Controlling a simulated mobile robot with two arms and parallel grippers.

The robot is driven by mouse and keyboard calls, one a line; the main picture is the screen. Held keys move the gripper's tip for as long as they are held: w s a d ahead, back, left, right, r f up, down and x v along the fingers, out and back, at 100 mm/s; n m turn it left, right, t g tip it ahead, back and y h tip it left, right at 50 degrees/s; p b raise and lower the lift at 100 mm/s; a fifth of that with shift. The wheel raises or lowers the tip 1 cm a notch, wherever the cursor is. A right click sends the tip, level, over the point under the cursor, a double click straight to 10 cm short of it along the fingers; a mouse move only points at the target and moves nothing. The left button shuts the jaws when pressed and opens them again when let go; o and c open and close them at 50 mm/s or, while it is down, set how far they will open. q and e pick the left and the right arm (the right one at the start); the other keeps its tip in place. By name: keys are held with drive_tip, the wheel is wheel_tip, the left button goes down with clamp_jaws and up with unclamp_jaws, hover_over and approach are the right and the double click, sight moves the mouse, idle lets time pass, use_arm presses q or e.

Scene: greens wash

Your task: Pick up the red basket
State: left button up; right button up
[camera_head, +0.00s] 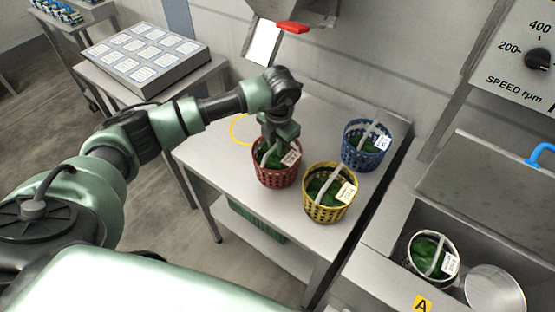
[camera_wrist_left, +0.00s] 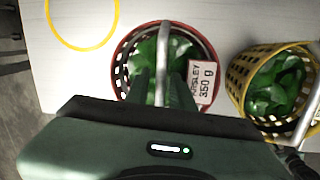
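The red basket (camera_head: 277,176) stands upright on the steel table, holding green leaves and a white label reading 350 g. It also shows in the left wrist view (camera_wrist_left: 122,62), with its pale handle (camera_wrist_left: 163,62) arching over the leaves. My left gripper (camera_head: 279,146) is right over this basket, pointing down. In the left wrist view its two dark green fingers (camera_wrist_left: 161,88) lie on either side of the handle. I cannot tell whether they press on it or stand a little apart. My right gripper is not in view.
A yellow basket (camera_head: 326,207) stands close to the right of the red one, and a blue basket (camera_head: 362,157) behind it. A yellow ring (camera_head: 234,130) marks bare steel table (camera_head: 212,154) to the left. A white basket (camera_head: 415,254) sits in the steel unit at right.

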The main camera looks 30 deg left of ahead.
use_arm(q)
clamp_jaws()
drive_tip(key=shift+w+r, duration=0.1)
drive_tip(key=shift+r, duration=0.05)
idle(1.3)
